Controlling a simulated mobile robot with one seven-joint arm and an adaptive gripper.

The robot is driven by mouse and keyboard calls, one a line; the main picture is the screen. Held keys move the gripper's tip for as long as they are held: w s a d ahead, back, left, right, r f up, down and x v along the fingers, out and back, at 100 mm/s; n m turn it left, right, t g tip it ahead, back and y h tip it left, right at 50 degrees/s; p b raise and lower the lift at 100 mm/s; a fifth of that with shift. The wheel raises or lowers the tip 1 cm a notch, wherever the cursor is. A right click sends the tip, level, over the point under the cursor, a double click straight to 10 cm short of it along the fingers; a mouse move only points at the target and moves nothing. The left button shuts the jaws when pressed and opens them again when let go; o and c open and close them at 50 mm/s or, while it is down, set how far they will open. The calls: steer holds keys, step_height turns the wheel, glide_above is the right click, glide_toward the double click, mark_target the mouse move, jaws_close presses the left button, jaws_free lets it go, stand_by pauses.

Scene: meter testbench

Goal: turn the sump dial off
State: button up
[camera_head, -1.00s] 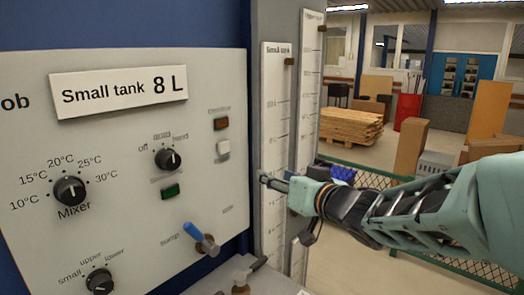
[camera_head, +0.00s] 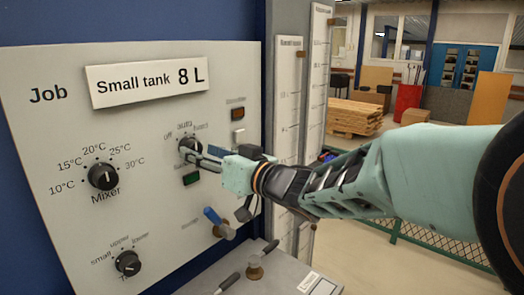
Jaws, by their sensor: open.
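A black dial (camera_head: 188,148) marked off, auto and hand sits on the grey panel (camera_head: 60,220), above a green button (camera_head: 191,179); it is the likely sump dial. The small label below it is too blurred to read. My gripper (camera_head: 196,155) is open, with its fingertips at the dial's right and lower side, partly covering it. I cannot tell whether they touch it. The dial's pointer setting cannot be read clearly now.
A mixer dial (camera_head: 103,176), a lower selector dial (camera_head: 127,263) and a blue-handled lever (camera_head: 213,216) are on the same panel. Two tall level scales (camera_head: 289,110) stand right of it. A ledge with valves (camera_head: 255,272) lies below.

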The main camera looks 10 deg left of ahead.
mark_target(197, 150)
steer(key=shift+x, duration=1.5)
steer(key=shift+c, duration=0.3)
steer(key=c, duration=1.1)
steer(key=shift+n+b, duration=0.3)
steer(key=shift+f+n+b, duration=0.15)
steer(key=shift+n+b, duration=0.6)
steer(key=shift+n, duration=0.05)
steer(key=n+b, duration=0.2)
steer(key=n, duration=0.1)
steer(key=shift+n+b, duration=1.15)
steer(key=shift+n, duration=0.75)
